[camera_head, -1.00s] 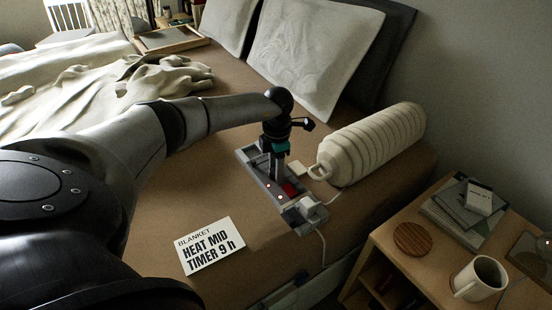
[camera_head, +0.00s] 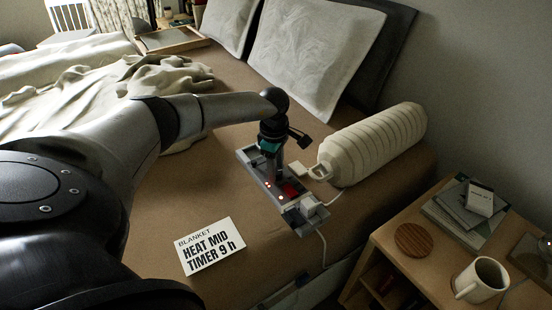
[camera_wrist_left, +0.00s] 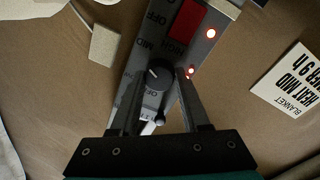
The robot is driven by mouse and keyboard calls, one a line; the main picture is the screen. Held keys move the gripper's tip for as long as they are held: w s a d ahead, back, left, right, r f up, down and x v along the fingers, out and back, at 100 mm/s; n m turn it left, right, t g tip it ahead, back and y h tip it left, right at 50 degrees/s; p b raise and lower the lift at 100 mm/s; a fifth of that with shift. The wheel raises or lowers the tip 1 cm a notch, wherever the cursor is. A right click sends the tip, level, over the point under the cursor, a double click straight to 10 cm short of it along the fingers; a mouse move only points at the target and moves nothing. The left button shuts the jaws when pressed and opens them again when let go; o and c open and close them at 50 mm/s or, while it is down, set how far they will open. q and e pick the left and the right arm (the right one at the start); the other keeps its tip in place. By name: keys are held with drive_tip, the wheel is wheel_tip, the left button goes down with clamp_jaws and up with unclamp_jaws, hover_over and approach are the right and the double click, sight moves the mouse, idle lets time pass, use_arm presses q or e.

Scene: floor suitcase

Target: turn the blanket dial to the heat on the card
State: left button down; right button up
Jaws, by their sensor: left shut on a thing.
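The control panel (camera_head: 262,178) lies on the bed, a grey strip with a red switch (camera_wrist_left: 188,18), which also shows in the head view (camera_head: 292,189). The dark round dial (camera_wrist_left: 158,74) has a pale mark pointing to the upper left in the wrist view. Printed words near it include MID and OFF; some lettering is partly hidden. My left gripper (camera_wrist_left: 160,76) points down at the panel, its fingers shut on either side of the dial. The white card (camera_head: 212,246) reads BLANKET, HEAT MID, TIMER 9 h. My right gripper is out of view.
A ribbed cream bolster (camera_head: 375,140) lies right of the panel. A nightstand (camera_head: 385,235) with a mug (camera_head: 481,279) stands at lower right.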

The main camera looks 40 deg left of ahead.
use_arm(q)
drive_tip(key=shift+m, duration=0.5)
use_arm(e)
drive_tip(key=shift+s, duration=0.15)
use_arm(q)
drive_tip(key=shift+c, duration=1.9)
unclamp_jaws()
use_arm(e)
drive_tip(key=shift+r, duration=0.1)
use_arm(q)
drive_tip(key=shift+r, duration=0.45)
wheel_tip(320, 180, up, 14)
drive_tip(key=p, duration=0.5)
drive_tip(key=shift+s+r+p, duration=0.2)
drive_tip(key=shift+s+p, duration=0.15)
drive_tip(key=shift+s, duration=0.1)
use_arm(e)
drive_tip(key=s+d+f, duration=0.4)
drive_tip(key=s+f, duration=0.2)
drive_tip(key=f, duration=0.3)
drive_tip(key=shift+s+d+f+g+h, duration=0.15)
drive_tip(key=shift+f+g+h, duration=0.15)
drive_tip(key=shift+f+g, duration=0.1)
